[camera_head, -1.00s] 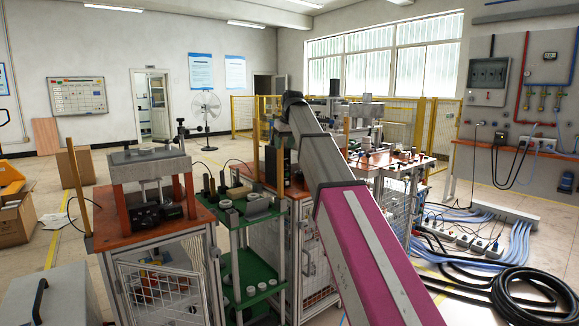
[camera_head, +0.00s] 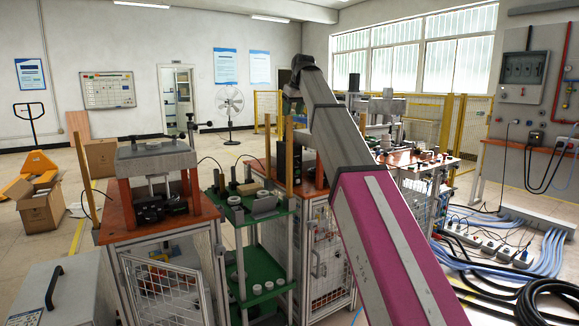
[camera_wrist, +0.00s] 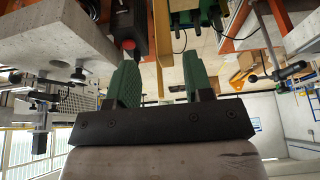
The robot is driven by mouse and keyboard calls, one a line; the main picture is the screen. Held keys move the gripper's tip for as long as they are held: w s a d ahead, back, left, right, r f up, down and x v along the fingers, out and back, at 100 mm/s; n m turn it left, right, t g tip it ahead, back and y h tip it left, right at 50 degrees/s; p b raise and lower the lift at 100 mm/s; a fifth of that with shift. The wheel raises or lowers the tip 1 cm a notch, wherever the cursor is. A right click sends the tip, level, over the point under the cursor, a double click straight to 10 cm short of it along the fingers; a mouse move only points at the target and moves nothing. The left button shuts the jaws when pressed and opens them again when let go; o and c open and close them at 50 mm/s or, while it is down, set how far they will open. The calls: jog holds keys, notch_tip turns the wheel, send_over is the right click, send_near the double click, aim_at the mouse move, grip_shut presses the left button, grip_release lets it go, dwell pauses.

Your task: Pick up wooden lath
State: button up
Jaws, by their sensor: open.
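A wooden lath (camera_head: 289,158) stands upright at the edge of the orange-topped middle bench in the head view, just below my gripper. In the wrist view a lath (camera_wrist: 162,35) lies ahead, in line with the gap between my fingers. My gripper (camera_wrist: 159,65) has two green fingers spread apart with nothing between them. In the head view my gripper (camera_head: 291,103) is small and partly hidden by my arm.
The left bench (camera_head: 112,229) carries a press-like machine (camera_head: 156,160). A green shelf rack (camera_head: 262,262) with small round parts stands between the benches. Machinery crowds the middle bench. Cables and a black hose (camera_head: 545,300) lie on the floor at right.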

aim_at(289, 121)
jog(key=shift+s+x, duration=0.1)
jog(key=shift+x, duration=1.25)
jog(key=shift+s+x, duration=0.15)
jog(key=shift+x, duration=1.2)
jog(key=shift+a, duration=0.15)
grip_shut()
